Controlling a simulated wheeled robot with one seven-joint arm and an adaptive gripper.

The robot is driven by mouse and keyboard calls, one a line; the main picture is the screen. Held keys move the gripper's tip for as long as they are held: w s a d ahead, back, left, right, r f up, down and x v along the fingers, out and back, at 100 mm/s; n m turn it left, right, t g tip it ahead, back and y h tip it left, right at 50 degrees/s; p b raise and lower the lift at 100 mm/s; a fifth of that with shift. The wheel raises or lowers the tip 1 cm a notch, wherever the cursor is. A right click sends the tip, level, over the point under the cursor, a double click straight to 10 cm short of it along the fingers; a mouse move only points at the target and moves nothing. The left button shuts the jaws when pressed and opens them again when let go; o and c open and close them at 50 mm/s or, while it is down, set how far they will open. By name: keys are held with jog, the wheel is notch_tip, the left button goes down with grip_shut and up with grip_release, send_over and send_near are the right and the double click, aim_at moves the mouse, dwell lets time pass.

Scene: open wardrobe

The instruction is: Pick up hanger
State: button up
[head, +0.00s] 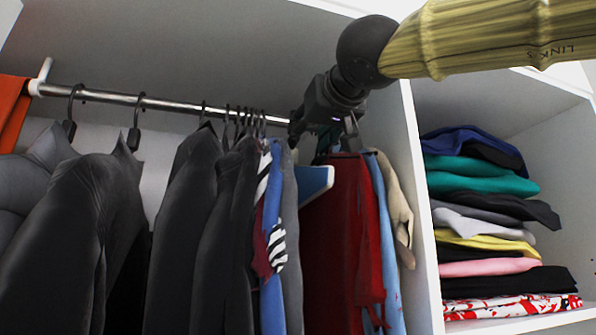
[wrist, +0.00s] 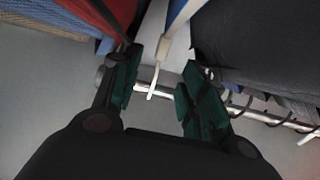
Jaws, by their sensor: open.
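A light blue and white hanger (head: 316,184) hangs on the rail between the grey garment and the red garment. In the wrist view, its white hook (wrist: 155,75) and part of its blue-edged body (wrist: 182,14) show. My gripper (wrist: 160,68) is open, with its green-padded fingers on either side of the hook and a gap on each side. In the head view, my gripper (head: 296,132) is up at the rail above the hanger. My wrist and gripper hide the hook there.
The metal rail (head: 160,102) holds several dark jackets (head: 185,225) at left and a red garment (head: 342,235) close on the right. A white divider (head: 420,215) stands right of the clothes. Beyond it, a shelf holds folded clothes (head: 480,200).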

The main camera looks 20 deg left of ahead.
aim_at(296, 152)
jog(key=p+x, duration=0.1)
jog(key=x, duration=0.4)
jog(key=shift+w+a, duration=0.25)
jog(key=shift+w+a+r+p, duration=0.15)
jog(key=shift+w+p, duration=0.2)
jog(key=shift+p, duration=0.25)
jog(key=p+x, duration=0.1)
jog(key=x, duration=0.3)
jog(key=shift+a+f, duration=0.2)
jog(key=shift+a, duration=0.05)
jog(key=shift+d, duration=0.15)
jog(key=shift+s+d, duration=0.15)
jog(key=shift+c, duration=1.2)
jog(key=shift+d+r, duration=0.1)
jog(key=c, duration=0.3)
jog(key=shift+a, duration=0.2)
grip_shut()
